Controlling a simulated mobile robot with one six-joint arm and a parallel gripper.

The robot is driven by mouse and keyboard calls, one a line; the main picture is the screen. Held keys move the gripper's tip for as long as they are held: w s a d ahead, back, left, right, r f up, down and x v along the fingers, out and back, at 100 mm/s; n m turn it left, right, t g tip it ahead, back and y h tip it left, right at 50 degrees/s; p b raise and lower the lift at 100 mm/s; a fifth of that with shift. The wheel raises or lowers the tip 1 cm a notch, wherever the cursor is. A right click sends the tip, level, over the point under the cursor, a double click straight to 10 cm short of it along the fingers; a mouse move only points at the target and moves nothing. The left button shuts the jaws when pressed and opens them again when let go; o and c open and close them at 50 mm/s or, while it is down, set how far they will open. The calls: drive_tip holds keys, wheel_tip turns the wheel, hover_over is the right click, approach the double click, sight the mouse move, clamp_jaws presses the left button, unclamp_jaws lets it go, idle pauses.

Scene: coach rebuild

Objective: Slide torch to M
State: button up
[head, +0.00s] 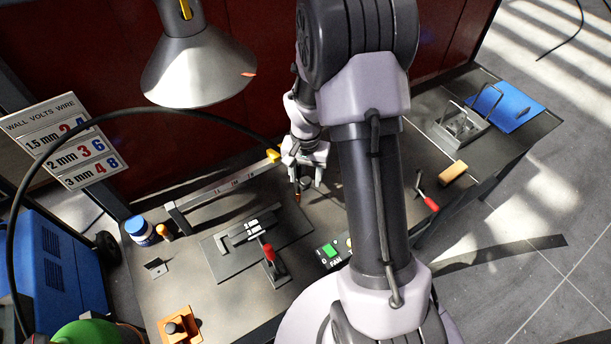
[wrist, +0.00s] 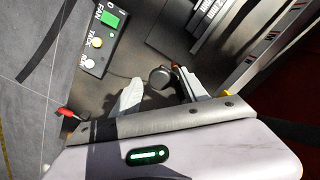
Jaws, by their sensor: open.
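My gripper (head: 304,168) hangs over the bench near the right end of a pale marked rail (head: 225,187); the rail's letters are too small to read surely. In the wrist view my gripper (wrist: 157,78) is open, its fingers apart on either side of a dark round-ended thing (wrist: 160,77) with an orange bit beside it, probably the torch. In the head view a dark piece with an orange tip (head: 297,194) shows just below the fingers. I cannot tell whether the fingers touch it. A yellow piece (head: 273,156) sits at the rail's right end.
A dark plate (head: 220,262) with a clamp and red handle (head: 268,252) lies in front of the rail. A switch box with a green button (head: 329,250) is close by. A lamp (head: 198,68) hangs above left. A metal fixture (head: 460,125) stands at right.

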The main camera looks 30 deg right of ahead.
drive_tip(key=shift+c, duration=0.4)
clamp_jaws()
idle(1.1)
